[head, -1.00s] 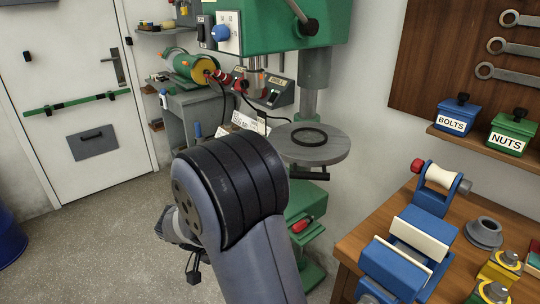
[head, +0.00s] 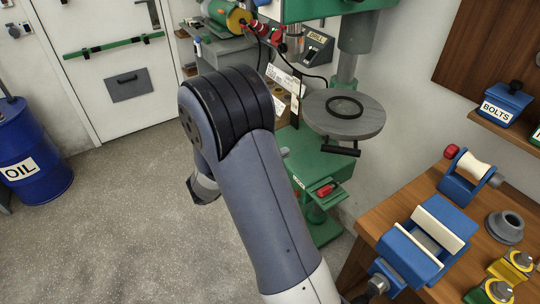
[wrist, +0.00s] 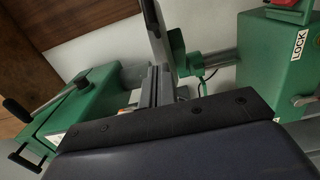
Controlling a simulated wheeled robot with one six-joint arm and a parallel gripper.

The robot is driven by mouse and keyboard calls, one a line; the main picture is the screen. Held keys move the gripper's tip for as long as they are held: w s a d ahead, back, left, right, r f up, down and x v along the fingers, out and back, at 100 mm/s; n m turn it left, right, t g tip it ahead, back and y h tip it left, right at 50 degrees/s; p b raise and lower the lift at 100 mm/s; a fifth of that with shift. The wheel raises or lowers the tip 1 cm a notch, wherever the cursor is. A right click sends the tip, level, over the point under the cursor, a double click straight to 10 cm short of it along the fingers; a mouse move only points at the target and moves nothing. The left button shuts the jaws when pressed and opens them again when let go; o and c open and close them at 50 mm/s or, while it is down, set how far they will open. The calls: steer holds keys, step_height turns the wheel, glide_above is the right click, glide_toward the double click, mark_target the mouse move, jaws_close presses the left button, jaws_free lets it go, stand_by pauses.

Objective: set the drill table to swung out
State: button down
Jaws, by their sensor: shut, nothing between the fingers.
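The drill table (head: 345,127) is a round grey disc with a black ring (head: 344,106) on top and a black handle (head: 342,150) below its front edge. It sits by the grey column (head: 345,70) of the green drill press, right of the red-handled parts in the head view. In the wrist view a thin grey plate (wrist: 158,40), seen nearly edge-on, looks like the table. My gripper (head: 203,188) is mostly hidden behind my arm in the head view, left of the table and apart from it. Its shut fingers (wrist: 152,80) show in the wrist view, with nothing between them.
The workbench (head: 400,215) at right carries a blue vise (head: 415,250) and several small parts. A green drawer or tray (head: 320,185) with a red handle is under the table. An oil barrel (head: 35,150) stands at far left. The floor (head: 110,220) at left is clear.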

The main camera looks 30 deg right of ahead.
mark_target(341, 153)
steer(key=s+d+p, duration=0.2)
steer(key=d, duration=0.5)
steer(key=shift+s+d, duration=0.25)
steer(key=shift+d+f, duration=0.1)
steer(key=s+d+b, duration=0.3)
steer(key=s+b, duration=0.1)
steer(key=shift+s+d, duration=0.35)
steer(key=shift+s, duration=0.05)
